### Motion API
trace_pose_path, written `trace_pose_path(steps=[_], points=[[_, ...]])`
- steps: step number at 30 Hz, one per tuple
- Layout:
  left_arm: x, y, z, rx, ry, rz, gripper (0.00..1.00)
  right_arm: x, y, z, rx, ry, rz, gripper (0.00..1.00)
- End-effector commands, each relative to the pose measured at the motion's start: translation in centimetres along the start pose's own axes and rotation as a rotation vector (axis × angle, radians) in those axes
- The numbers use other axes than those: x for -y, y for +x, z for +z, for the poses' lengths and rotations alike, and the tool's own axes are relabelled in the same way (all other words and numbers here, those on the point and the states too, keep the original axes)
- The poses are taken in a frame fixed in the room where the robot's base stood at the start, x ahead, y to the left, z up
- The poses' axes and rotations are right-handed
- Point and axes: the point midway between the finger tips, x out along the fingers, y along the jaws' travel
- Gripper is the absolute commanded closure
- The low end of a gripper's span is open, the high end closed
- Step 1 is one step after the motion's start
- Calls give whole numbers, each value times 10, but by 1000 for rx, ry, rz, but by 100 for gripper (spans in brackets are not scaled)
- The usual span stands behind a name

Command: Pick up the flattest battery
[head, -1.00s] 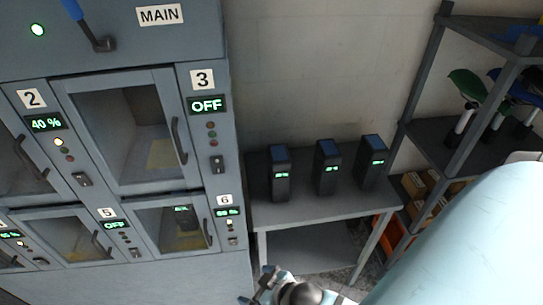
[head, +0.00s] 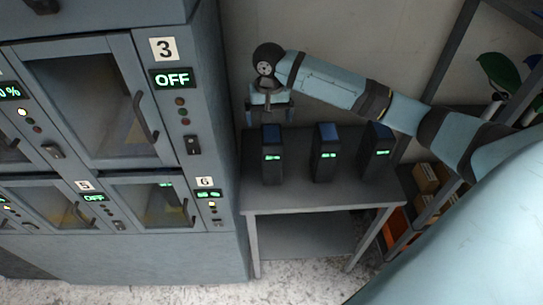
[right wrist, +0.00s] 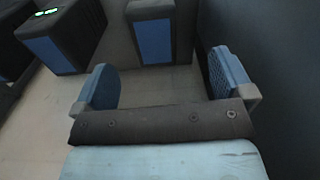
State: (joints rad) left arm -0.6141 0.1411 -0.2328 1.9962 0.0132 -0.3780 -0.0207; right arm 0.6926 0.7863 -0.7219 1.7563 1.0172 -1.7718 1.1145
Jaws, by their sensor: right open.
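Three dark batteries with blue tops and green displays stand upright in a row on a grey table (head: 300,202): a left battery (head: 272,165), a middle battery (head: 325,162) and a right battery (head: 376,160). Their readings are too small to tell apart. My right gripper (head: 269,117) is open and empty, above and just behind the left battery. In the right wrist view its blue-padded fingers (right wrist: 160,85) are spread, with one battery (right wrist: 153,38) just ahead and another (right wrist: 65,38) to the left. My left gripper is out of view.
A grey charging cabinet (head: 215,250) stands left of the table; slot 3 reads OFF and slot 6 (head: 150,205) seems to hold a battery behind its door. A shelf (head: 440,60) with plants and boxes stands at right.

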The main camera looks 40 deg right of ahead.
Motion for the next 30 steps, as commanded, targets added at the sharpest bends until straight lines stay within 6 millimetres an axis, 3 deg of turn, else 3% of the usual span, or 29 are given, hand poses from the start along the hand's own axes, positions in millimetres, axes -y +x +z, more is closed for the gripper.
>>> trace_pose_path(steps=[3,6,15,25,30], points=[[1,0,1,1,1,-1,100,-10,-14,-16,6,65,15,1],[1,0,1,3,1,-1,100,-13,-12,-20,10,86,19,1],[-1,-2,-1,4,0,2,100,-14,45,-18,12,85,19,1],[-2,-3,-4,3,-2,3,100,-13,74,-19,9,85,17,1],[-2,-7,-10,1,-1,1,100,-12,100,-21,10,84,18,1]])
